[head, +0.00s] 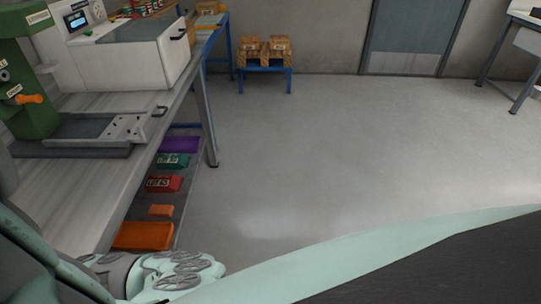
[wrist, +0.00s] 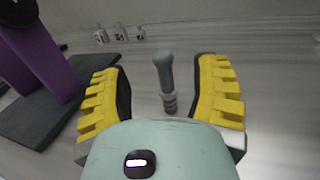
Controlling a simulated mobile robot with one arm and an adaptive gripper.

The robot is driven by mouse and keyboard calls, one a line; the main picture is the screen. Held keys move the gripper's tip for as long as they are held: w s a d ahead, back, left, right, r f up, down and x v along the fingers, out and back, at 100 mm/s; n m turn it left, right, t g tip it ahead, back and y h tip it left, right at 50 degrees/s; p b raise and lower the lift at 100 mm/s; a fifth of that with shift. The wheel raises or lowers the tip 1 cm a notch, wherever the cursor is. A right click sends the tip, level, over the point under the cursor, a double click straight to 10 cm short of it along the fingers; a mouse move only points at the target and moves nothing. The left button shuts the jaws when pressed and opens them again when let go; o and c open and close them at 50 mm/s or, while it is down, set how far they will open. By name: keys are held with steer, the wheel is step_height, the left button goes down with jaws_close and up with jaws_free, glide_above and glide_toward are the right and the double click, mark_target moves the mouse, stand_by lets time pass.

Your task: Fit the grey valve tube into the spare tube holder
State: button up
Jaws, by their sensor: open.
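In the wrist view, my gripper (wrist: 161,66) is open, with a yellow ribbed finger on each side. A grey tube (wrist: 163,72) with a rounded top and a ringed lower end stands between the fingers, apart from both. It looks like the grey valve tube and rests on the pale bench top. I cannot make out the spare tube holder for certain in either view. In the head view the gripper and the tube do not show.
In the wrist view, a purple stand on a dark base (wrist: 42,117) is at left; small white items (wrist: 120,33) stand behind. In the head view, a green machine (head: 32,75) and white machine (head: 130,55) occupy the bench (head: 60,190). Open floor (head: 320,150) lies right.

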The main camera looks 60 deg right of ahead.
steer(key=p+x, duration=0.1)
steer(key=x, duration=0.3)
steer(key=shift+w+a+r, duration=0.1)
steer(key=shift+w, duration=0.1)
steer(key=shift+w+a+p, duration=0.25)
steer(key=shift+a+p, duration=0.05)
steer(key=shift+o, duration=0.2)
jaws_close()
